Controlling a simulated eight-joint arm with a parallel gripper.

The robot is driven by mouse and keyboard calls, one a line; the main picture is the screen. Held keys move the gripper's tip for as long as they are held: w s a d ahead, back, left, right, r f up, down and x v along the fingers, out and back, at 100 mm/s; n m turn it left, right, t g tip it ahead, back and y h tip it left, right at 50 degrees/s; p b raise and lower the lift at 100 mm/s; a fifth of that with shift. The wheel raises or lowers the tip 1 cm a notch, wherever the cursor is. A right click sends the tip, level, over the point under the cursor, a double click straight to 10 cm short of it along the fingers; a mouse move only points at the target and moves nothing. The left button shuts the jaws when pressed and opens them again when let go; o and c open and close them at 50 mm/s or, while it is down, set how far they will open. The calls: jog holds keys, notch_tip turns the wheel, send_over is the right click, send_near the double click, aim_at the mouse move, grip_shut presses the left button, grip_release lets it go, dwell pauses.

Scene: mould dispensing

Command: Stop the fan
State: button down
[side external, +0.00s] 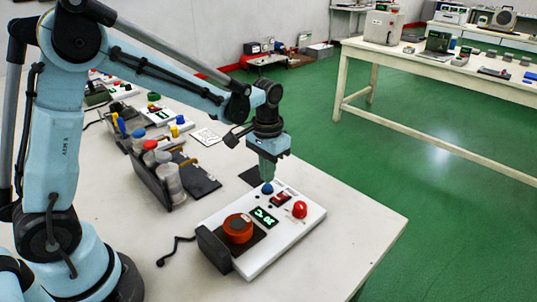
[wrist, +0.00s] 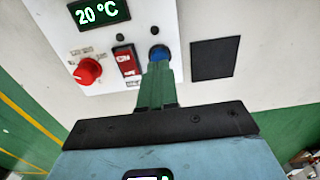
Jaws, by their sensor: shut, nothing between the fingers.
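A white control box (side external: 285,245) lies on the near part of the table. It carries a lit green display (wrist: 98,11) reading 20 °C, a red knob (wrist: 88,71), a red rocker switch (wrist: 126,61) and a blue button (wrist: 159,53). An orange-red round part (side external: 238,228) sits on its left end; I cannot tell whether this is the fan. My gripper (wrist: 159,72) is shut and empty, pointing down, with its green fingertips right at the blue button. The fingers partly hide the button; I cannot tell whether they touch it or press it.
A black block (side external: 213,249) stands at the box's left end, with a black cable (side external: 174,251) beside it. A dark holder with bottles (side external: 158,180) stands to the left. A flat black square (wrist: 215,59) lies close to the box. The table's right front is clear.

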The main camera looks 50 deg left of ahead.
aim_at(267, 186)
notch_tip(267, 186, up, 9)
dwell(1.0)
dwell(0.5)
jog(key=s+t, duration=0.7)
jog(key=s, duration=0.5)
jog(key=shift+s+a+f, duration=0.2)
jog(key=shift+a+f, duration=0.1)
jog(key=shift+a, duration=0.05)
